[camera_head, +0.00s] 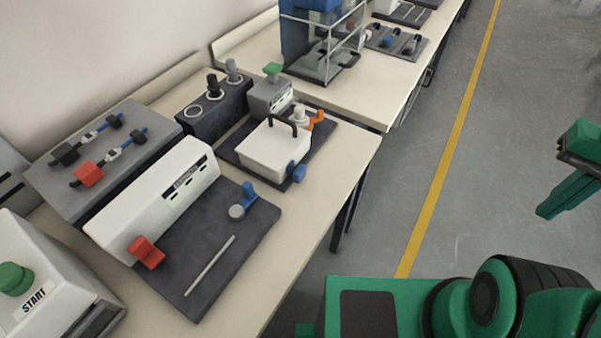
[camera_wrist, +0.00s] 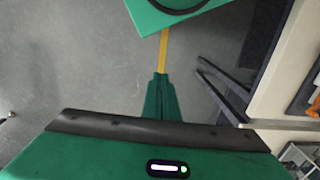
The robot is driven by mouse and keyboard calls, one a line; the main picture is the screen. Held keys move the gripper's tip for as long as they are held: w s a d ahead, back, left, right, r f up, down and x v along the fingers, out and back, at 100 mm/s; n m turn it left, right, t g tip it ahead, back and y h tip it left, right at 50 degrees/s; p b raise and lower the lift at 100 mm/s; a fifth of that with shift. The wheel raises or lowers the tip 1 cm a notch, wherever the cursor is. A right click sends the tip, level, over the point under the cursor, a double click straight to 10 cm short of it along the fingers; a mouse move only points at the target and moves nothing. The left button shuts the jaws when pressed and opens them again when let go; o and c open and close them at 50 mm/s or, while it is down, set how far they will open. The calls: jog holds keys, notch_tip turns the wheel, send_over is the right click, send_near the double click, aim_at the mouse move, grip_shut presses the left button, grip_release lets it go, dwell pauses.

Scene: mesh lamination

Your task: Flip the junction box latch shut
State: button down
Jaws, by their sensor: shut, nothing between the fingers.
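A white box with a black handle (camera_head: 265,147), which looks like the junction box, sits on a dark base plate on the bench in the head view. A small blue part (camera_head: 299,173) is at its front right corner; it may be the latch, but its position is too small to tell. An orange part (camera_head: 317,117) is behind the box's right side. My gripper (camera_head: 565,195) is at the right edge of the head view, over the floor and well away from the bench. In the wrist view its green fingers (camera_wrist: 160,97) are together and empty.
A white housing with a red lever (camera_head: 146,251) and a dark plate with a blue lever (camera_head: 248,194) and a light rod (camera_head: 209,265) stand nearer. A green START button (camera_head: 15,278) is at lower left. Open floor (camera_head: 490,190) separates my gripper from the bench.

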jog(key=w+a+r+n+h, duration=0.1)
jog(key=w+a+n, duration=0.6)
jog(key=a+n, duration=0.35)
jog(key=w+a+n+h, duration=0.1)
jog(key=w+a+n, duration=0.75)
jog(key=a, duration=0.25)
jog(key=s+a+n+t, duration=0.1)
jog(key=s+a+n, duration=0.2)
jog(key=a+n, duration=0.3)
jog(key=s+a+f+n, duration=0.1)
jog(key=s+a+n, duration=0.3)
jog(key=a, duration=0.8)
jog(key=s+a+f+n+t, duration=0.1)
jog(key=s+a+n, duration=0.2)
jog(key=a+n, duration=0.4)
jog(key=a, duration=0.3)
jog(key=shift+s+n+t, duration=0.2)
jog(key=shift+n+t, duration=0.1)
jog(key=shift+f, duration=0.15)
